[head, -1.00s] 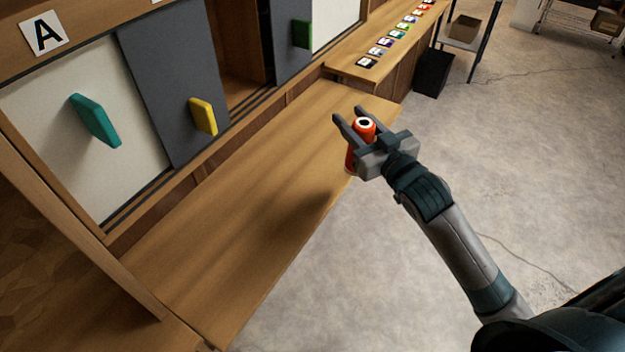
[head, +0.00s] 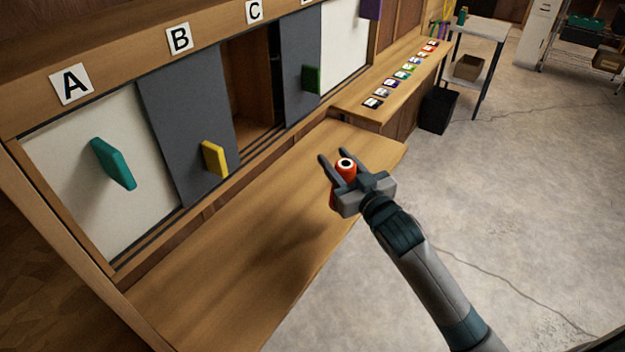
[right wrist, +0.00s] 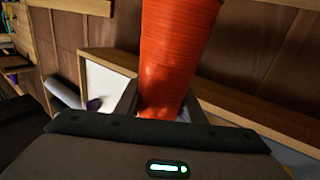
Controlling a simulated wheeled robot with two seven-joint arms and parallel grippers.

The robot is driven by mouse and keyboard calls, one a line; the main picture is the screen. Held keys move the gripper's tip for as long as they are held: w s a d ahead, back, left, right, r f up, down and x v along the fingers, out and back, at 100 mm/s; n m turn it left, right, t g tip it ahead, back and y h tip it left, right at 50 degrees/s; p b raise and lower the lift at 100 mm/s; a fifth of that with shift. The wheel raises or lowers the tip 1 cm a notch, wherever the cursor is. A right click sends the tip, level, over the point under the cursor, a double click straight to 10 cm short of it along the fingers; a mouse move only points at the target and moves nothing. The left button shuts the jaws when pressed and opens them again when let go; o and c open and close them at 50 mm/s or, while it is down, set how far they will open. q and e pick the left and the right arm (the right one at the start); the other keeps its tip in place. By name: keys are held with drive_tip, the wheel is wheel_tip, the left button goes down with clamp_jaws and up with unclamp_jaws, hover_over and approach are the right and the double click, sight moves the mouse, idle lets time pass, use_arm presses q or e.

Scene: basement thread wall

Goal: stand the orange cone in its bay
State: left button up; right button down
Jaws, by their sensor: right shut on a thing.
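My right gripper (head: 334,166) is shut on an orange cone (head: 346,170), which looks like a spool with a pale top and a dark centre hole. It holds the cone roughly upright over the front edge of the wooden ledge (head: 250,230). In the right wrist view the cone (right wrist: 172,60) stands large between the fingers, and its upper end is cut off. Behind the ledge is a wall of bays with signs A (head: 71,84), B (head: 179,39) and C (head: 255,11). An open dark gap (head: 252,85) shows under C. My left gripper is out of view.
Sliding panels carry a teal handle (head: 113,164), a yellow handle (head: 214,159) and a green handle (head: 311,79). Several coloured cards (head: 401,75) lie on the raised shelf at right. A black bin (head: 438,110) and a cart (head: 483,30) stand beyond. The ledge is clear.

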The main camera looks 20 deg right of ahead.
drive_tip(key=w+a+f+p, duration=0.1)
drive_tip(key=w+a+f, duration=0.2)
drive_tip(key=a, duration=0.2)
drive_tip(key=shift+f, duration=0.2)
wheel_tip(320, 180, down, 4)
drive_tip(key=shift+f+p, duration=0.1)
drive_tip(key=shift+p, duration=0.5)
drive_tip(key=shift+f, duration=0.1)
drive_tip(key=c, duration=1.2)
unclamp_jaws()
